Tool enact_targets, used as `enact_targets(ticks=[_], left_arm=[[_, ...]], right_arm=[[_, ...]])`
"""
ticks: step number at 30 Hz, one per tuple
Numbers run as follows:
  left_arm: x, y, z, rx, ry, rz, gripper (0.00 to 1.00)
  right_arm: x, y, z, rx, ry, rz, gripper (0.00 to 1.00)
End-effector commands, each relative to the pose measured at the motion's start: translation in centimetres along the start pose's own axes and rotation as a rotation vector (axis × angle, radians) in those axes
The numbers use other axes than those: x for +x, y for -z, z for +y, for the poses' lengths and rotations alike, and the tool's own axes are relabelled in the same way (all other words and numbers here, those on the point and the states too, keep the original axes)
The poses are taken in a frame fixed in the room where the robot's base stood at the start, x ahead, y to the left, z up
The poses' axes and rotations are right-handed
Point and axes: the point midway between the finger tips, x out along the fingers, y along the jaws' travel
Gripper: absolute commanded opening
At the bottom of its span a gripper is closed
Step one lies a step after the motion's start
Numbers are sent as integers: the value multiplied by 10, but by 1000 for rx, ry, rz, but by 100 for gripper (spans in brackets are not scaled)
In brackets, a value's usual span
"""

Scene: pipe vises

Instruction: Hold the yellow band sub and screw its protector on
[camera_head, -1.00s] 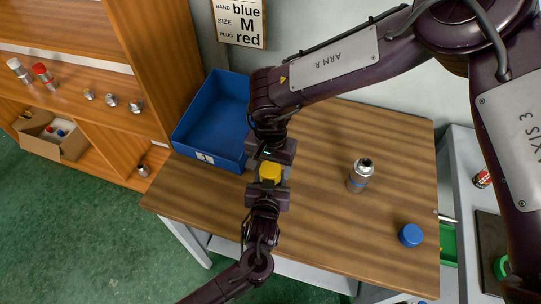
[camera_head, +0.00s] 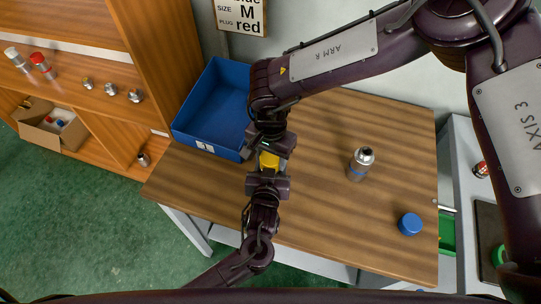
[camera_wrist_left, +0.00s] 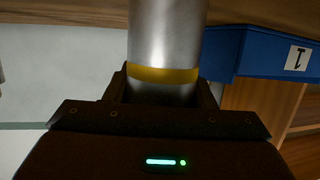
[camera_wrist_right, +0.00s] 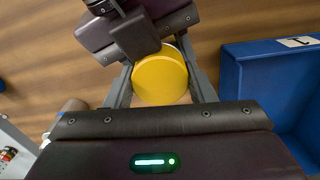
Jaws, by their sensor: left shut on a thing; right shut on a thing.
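The yellow band sub (camera_wrist_left: 163,45) is a grey metal cylinder with a yellow ring, seen in the left wrist view. My left gripper (camera_head: 267,178) is shut on it close to the ring. The yellow protector (camera_wrist_right: 160,80) is a round cap between the fingers of my right gripper (camera_wrist_right: 163,85), which is shut on it. In the head view the protector (camera_head: 269,160) shows as a small yellow patch between the two grippers, which are close together over the table. The cap hides most of the sub in the right wrist view; I cannot tell whether the threads are engaged.
A blue bin (camera_head: 215,105) stands at the table's back left, beside the grippers. A blue-banded sub (camera_head: 361,164) stands upright on the table (camera_head: 320,215), with a blue cap (camera_head: 410,224) nearer the right edge. A wooden shelf (camera_head: 110,110) holds other parts.

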Motion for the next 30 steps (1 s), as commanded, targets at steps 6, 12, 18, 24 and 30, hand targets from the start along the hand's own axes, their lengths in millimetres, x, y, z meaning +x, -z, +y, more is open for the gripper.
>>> enact_targets(ticks=[6,12,18,24,30], left_arm=[[0,0,-1,-1,4,-1,0],[1,0,-2,-1,4,-1,0],[1,0,-2,0,4,-1,0],[1,0,-2,0,5,-1,0],[1,0,-2,1,5,-2,0]], right_arm=[[1,0,1,129,-4,-2,22],[1,-1,2,126,-5,-2,54],[1,-1,2,124,-4,-2,72],[-1,-1,2,124,-5,-3,72],[-26,0,1,124,-2,-1,72]])
